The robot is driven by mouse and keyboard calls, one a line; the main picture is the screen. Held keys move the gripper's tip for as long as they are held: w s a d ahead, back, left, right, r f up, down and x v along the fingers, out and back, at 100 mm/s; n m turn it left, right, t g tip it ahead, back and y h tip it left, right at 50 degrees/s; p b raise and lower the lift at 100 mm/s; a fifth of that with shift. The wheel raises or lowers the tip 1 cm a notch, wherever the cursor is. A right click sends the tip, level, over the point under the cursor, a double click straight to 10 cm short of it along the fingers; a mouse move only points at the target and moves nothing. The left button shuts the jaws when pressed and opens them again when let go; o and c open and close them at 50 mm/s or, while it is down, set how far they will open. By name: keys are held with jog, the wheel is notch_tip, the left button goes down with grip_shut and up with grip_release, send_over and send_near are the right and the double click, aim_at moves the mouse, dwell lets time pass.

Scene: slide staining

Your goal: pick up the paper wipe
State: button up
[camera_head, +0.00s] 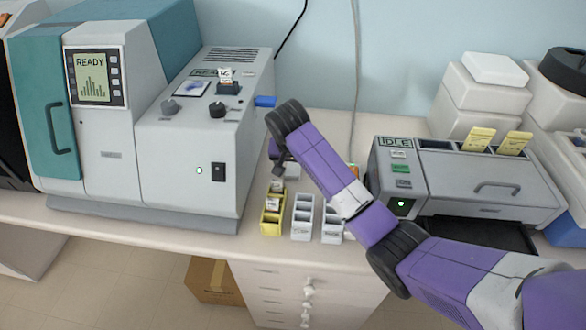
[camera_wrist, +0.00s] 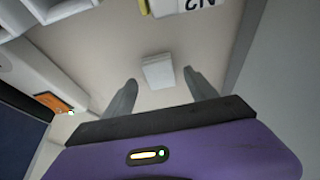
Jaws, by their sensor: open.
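The paper wipe is most likely the small white folded stack (camera_wrist: 157,71) lying on the pale counter in the wrist view. My gripper (camera_wrist: 161,89) is open, its two grey fingers apart on either side of the white stack in the picture. The stack appears a little beyond the fingertips, and I see no contact.
A yellow rack (camera_head: 272,213) and white racks (camera_head: 302,217) stand near the counter's front edge. A large machine reading READY (camera_head: 93,75) stands left, and a grey machine marked IDLE (camera_head: 470,185) right. A cardboard box (camera_head: 208,280) is on the floor.

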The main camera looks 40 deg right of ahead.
aim_at(293, 171)
jog(key=shift+x, duration=0.75)
jog(key=c, duration=1.4)
jog(key=shift+r, duration=0.1)
notch_tip(293, 171, up, 10)
jog(key=shift+f+b, duration=0.1)
jog(key=shift+b, duration=0.65)
